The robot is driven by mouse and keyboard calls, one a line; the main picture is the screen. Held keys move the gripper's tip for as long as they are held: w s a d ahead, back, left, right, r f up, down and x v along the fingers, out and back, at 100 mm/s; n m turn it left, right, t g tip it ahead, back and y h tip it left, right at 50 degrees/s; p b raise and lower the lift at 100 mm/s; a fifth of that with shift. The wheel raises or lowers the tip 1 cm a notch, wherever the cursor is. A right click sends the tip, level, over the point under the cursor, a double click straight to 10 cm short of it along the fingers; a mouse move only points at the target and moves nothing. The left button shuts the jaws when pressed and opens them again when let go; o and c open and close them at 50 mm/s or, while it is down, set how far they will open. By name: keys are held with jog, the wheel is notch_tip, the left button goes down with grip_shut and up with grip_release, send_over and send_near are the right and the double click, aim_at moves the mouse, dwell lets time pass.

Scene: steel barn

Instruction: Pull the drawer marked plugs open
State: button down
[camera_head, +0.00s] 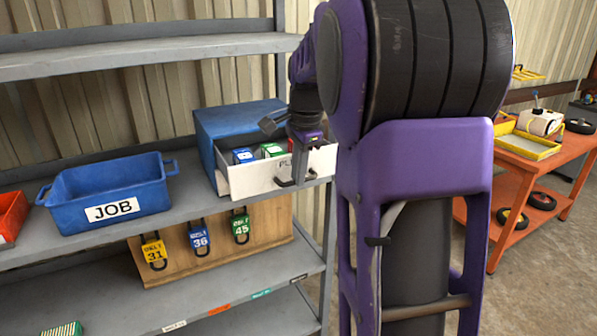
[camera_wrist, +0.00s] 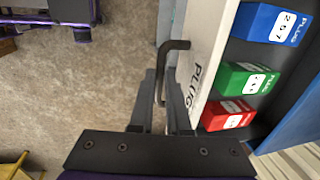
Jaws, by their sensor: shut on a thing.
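The drawer marked PLUGS (camera_head: 250,182) has a white front and is pulled out of a blue cabinet (camera_head: 236,121) on the grey shelf. Its label shows only in part in the head view. Blue (camera_wrist: 270,22), green (camera_wrist: 245,78) and red (camera_wrist: 227,115) boxes lie inside it. A dark bar handle (camera_wrist: 172,62) stands out from the drawer front (camera_wrist: 207,62). My gripper (camera_head: 296,176) is at this handle, with its fingers (camera_wrist: 167,98) on either side of the bar and shut on it. My arm hides part of the drawer's right side in the head view.
A blue JOB bin (camera_head: 110,190) stands left of the cabinet, with a red bin (camera_head: 10,215) at the left edge. Tagged padlocks hang on a wooden board (camera_head: 270,225) below. An orange table (camera_head: 530,150) is at the right. Concrete floor lies open before the shelf.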

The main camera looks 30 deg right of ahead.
jog(key=c, duration=0.9)
grip_release()
jog(key=s+r, duration=0.1)
jog(key=r, duration=0.4)
jog(key=s+r+p, duration=0.1)
jog(key=r, duration=0.5)
jog(key=s+r, duration=0.1)
jog(key=r, duration=0.5)
jog(key=shift+s+r, duration=0.1)
jog(key=shift+s, duration=0.1)
